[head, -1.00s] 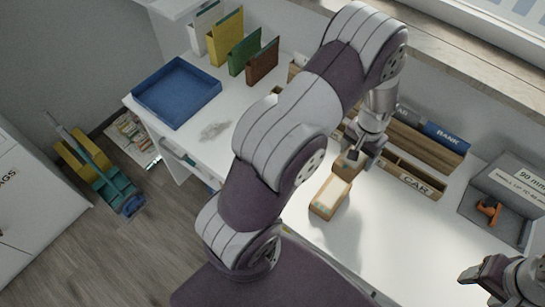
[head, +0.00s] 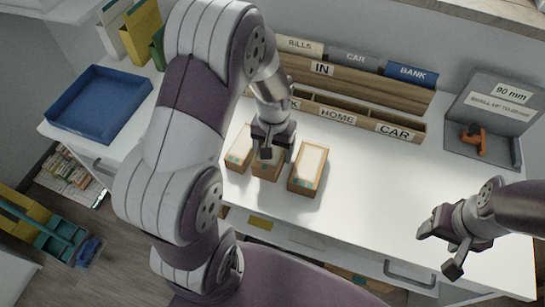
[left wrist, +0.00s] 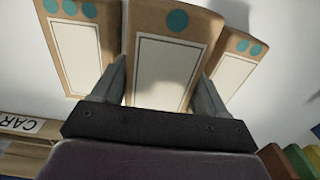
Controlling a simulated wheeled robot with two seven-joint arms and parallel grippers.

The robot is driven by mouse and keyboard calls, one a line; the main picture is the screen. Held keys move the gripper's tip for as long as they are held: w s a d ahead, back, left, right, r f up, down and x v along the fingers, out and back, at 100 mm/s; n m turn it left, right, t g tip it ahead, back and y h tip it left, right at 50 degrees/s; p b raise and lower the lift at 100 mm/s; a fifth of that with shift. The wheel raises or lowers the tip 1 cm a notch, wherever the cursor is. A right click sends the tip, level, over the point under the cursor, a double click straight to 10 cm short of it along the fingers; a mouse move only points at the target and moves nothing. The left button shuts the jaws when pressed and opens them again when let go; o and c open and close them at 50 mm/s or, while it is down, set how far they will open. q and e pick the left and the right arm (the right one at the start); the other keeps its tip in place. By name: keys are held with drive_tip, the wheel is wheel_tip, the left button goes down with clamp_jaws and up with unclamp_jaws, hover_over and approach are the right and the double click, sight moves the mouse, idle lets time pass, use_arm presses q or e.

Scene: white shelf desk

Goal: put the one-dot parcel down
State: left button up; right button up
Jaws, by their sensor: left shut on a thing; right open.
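The one-dot parcel (head: 267,170) is a brown box with a pale panel. My left gripper (head: 268,150) is shut on it. In the left wrist view the one-dot parcel (left wrist: 165,60) stands between both fingers (left wrist: 162,82), its single teal dot at the top. It is at the desk top, between two similar parcels; I cannot tell if its base touches. The three-dot parcel (left wrist: 78,45) is on the right in the head view (head: 308,168), the two-dot parcel (left wrist: 232,60) on the left (head: 240,150). My right gripper (head: 443,245) is open and empty at the right.
A wooden sorter (head: 365,122) with HOME and CAR labels stands behind the parcels. A blue tray (head: 75,130) is at the left of the white desk. A grey stand (head: 505,145) with an orange item (head: 474,140) is at the right. The desk (head: 370,190) right of the parcels is clear.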

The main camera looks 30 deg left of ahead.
use_arm(q)
wheel_tip(320, 180, down, 4)
drive_tip(key=shift+a+f, duration=0.1)
drive_tip(key=shift+a, duration=0.05)
drive_tip(key=o, duration=0.9)
